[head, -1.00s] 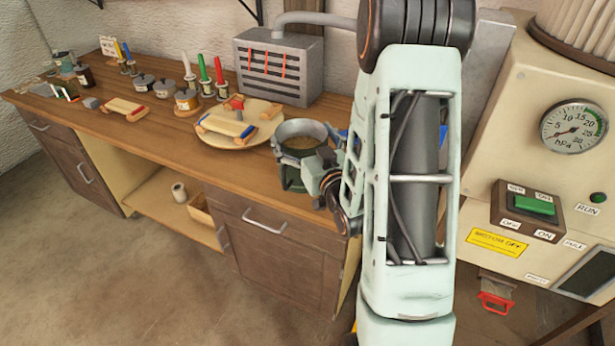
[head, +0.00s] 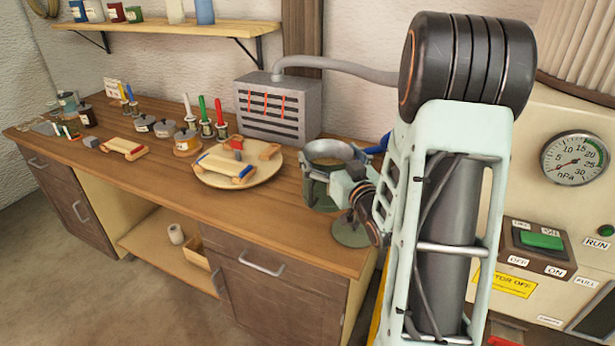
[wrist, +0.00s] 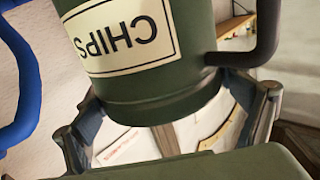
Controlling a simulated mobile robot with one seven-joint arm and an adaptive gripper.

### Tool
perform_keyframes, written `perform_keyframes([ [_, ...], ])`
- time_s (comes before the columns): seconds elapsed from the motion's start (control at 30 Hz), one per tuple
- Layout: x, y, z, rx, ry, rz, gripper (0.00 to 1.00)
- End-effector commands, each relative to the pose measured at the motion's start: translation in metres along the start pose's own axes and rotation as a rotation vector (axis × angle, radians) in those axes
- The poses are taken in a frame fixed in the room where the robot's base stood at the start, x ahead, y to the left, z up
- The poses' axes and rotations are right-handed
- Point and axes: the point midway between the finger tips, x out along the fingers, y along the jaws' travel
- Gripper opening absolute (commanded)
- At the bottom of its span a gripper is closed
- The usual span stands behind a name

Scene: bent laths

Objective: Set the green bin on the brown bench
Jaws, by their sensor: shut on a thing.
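The green bin (head: 318,172) is at the right end of the brown bench (head: 185,215) in the head view, upright, with brownish contents inside its rim. In the wrist view the bin (wrist: 150,90) fills the upper middle, and its CHIPS label appears upside down. My gripper (head: 325,192) is shut on the bin, with a finger on each side of it in the wrist view (wrist: 175,112). The gripper hides much of the bin in the head view. I cannot tell whether the bin's base touches the bench top.
A green disc (head: 350,233) shows below my gripper near the bench's front edge. A grey vented box (head: 278,108) stands behind. A blue thing (head: 378,146) is behind the bin. A machine with a gauge (head: 576,158) stands right.

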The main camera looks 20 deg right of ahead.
Motion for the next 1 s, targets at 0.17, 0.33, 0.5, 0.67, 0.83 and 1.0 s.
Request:
perform_keyframes([
  [0.17, 0.031, -0.014, 0.013, 0.0, 0.001, -0.003, 0.39],
  [0.33, 0.046, -0.019, 0.036, 0.0, 0.0, -0.002, 0.39],
  [0.5, 0.061, -0.025, 0.056, 0.0, 0.001, -0.002, 0.39],
  [0.67, 0.068, -0.027, 0.064, 0.0, 0.004, 0.0, 0.39],
  [0.83, 0.075, -0.03, 0.075, 0.0, 0.001, -0.001, 0.39],
  [1.0, 0.073, -0.029, 0.093, 0.0, 0.0, 0.0, 0.39],
])
